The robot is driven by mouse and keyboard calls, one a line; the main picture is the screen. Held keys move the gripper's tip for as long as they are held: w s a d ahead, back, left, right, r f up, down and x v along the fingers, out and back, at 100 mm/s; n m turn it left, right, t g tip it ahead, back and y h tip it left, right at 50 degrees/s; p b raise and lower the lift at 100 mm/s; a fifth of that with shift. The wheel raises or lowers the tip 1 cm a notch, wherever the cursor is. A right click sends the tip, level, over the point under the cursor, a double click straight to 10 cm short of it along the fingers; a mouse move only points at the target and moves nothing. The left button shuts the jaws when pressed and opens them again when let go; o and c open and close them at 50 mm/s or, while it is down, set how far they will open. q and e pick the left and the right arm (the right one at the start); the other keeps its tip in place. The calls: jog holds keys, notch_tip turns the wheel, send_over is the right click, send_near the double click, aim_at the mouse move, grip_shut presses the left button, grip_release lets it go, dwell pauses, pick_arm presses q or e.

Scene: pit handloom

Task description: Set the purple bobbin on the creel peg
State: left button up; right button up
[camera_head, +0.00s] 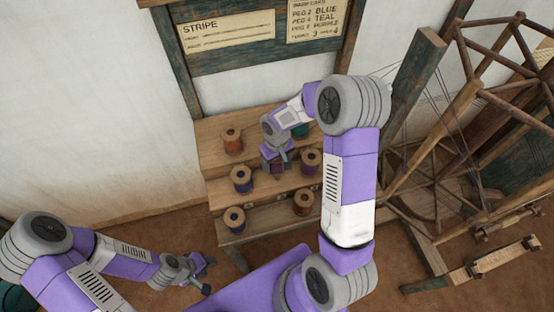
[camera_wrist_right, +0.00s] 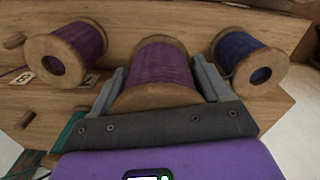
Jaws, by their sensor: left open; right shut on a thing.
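My right gripper (camera_head: 276,152) is shut on a purple bobbin (camera_wrist_right: 162,66) at the middle of the stepped wooden creel (camera_head: 262,219). In the right wrist view the bobbin sits between the two grey fingers, one on each side, with its pale wooden end toward the camera. In the head view it is mostly hidden under the gripper. I cannot tell whether it is on a peg. A second purple bobbin (camera_head: 311,160) stands to its right and a blue bobbin (camera_head: 241,180) to its left. My left gripper (camera_head: 196,272) is open and empty, low and left of the creel.
An orange-red bobbin (camera_head: 232,141) and a partly hidden teal bobbin (camera_head: 300,131) stand on the upper step. More bobbins stand on the lowest step (camera_head: 266,217). A warp card (camera_head: 315,18) hangs above. The loom frame (camera_head: 416,95) rises close on the right.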

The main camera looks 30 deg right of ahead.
notch_tip(320, 180, down, 2)
jog(key=shift+f+b, duration=0.1)
jog(key=shift+b, duration=0.5)
jog(key=shift+f+b, duration=2.25)
jog(key=shift+f, duration=0.3)
jog(key=o, duration=1.1)
jog(key=shift+r+p, duration=2.5)
jog(key=shift+r, duration=1.05)
